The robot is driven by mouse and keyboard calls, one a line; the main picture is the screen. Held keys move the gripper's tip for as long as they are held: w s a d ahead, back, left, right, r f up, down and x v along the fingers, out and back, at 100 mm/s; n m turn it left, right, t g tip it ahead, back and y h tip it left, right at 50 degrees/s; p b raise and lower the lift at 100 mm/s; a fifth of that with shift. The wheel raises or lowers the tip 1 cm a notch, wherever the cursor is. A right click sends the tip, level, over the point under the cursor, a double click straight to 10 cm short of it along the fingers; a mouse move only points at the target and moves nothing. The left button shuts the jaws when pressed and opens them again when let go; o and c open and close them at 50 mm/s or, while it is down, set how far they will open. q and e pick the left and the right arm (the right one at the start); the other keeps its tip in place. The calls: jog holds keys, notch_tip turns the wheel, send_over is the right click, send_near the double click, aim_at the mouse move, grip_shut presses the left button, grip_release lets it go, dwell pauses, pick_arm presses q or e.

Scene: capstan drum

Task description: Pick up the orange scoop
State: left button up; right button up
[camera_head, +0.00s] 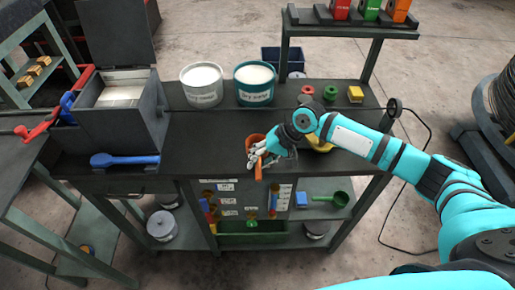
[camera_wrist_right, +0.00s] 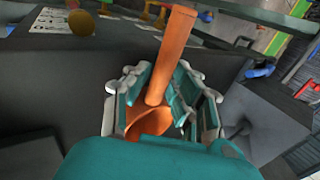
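The orange scoop (camera_head: 259,171) lies at the front edge of the dark workbench (camera_head: 205,137), its handle pointing out over the edge toward me. My right gripper (camera_head: 262,152) is at the scoop, with its fingers around it. In the right wrist view the scoop's handle (camera_wrist_right: 173,50) runs up between the two fingers (camera_wrist_right: 160,85), and part of its round bowl shows below. The fingers lie close on both sides of the handle. Whether they press on it is not clear. My left gripper is not in view.
A blue scoop (camera_head: 125,160) lies left on the bench beside a lidded grey bin (camera_head: 118,120). A white tub (camera_head: 202,92) and a teal tub (camera_head: 255,92) stand at the back. A yellow thing (camera_head: 319,143) sits behind my right arm. A green scoop (camera_head: 331,198) lies on the shelf below.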

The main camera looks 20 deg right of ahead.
jog(key=shift+a+f, duration=0.2)
jog(key=shift+f, duration=0.1)
grip_shut()
jog(key=shift+d, duration=0.1)
